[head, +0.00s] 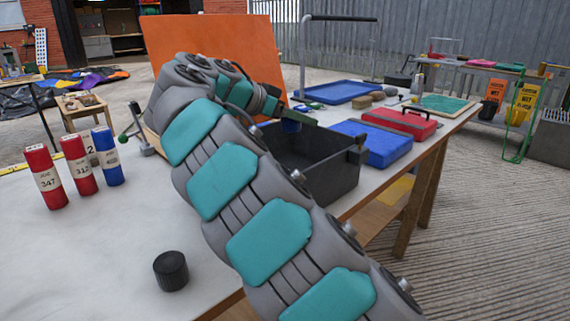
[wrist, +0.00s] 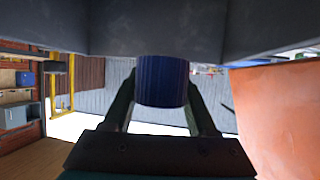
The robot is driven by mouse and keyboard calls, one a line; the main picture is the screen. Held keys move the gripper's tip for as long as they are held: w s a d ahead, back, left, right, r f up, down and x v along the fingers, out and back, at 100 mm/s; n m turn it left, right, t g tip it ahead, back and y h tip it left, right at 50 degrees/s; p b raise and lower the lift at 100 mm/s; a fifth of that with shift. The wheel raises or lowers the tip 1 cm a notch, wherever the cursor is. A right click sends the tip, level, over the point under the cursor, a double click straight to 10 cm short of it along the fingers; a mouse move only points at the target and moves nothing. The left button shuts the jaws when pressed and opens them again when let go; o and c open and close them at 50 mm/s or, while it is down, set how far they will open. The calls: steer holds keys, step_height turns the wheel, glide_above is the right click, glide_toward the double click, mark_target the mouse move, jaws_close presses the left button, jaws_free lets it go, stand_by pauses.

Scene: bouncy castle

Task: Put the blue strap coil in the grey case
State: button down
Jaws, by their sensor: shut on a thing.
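The blue strap coil (head: 291,126) is held between the fingers of my gripper (head: 290,113), over the open top of the dark grey case (head: 318,184). The coil also shows in the wrist view (wrist: 162,80), upright between the two fingers, with dark grey case surface (wrist: 160,27) across the top of that picture. The case stands on the table with its inside partly visible. My arm hides its left side in the head view. Whether the coil touches the case cannot be told.
A blue closed case (head: 375,143) and a red case (head: 400,122) stand right of the grey case. Red canisters (head: 78,164), a blue canister (head: 107,156) and a black cap (head: 171,270) stand on the left side of the table. An orange panel (head: 215,55) rises behind.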

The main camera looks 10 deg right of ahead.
mark_target(299, 169)
steer(key=f, duration=0.9)
steer(key=shift+s, duration=0.2)
steer(key=shift+f+b, duration=0.7)
steer(key=c, duration=0.7)
jaws_free()
steer(key=o, duration=0.5)
steer(key=shift+f, duration=0.15)
